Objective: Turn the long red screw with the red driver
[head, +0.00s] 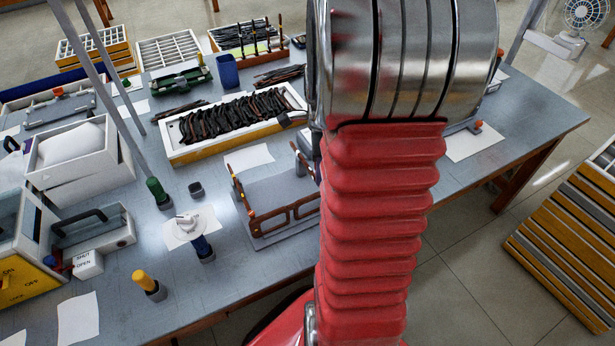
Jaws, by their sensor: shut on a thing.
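A brown eyeglass frame (272,222) stands on a grey plate (265,240) at the bench's near edge, left of my arm. One of its temples (240,190) points back and up. My arm covers the frame's right end. I make out neither the long red screw nor the red driver. Drivers with yellow (143,279), blue (201,245) and green (155,188) handles stand in holders to the left. A dark holder (196,188) among them looks empty. My gripper does not show; my red arm fills the middle of the picture.
A yellow-and-white tray (180,157) of dark frames lies behind the plate. White bins (75,160) and a yellow box (22,285) stand left. A grey post (112,110) rises near the green driver. Stacked trays (570,235) stand beyond clear floor at right.

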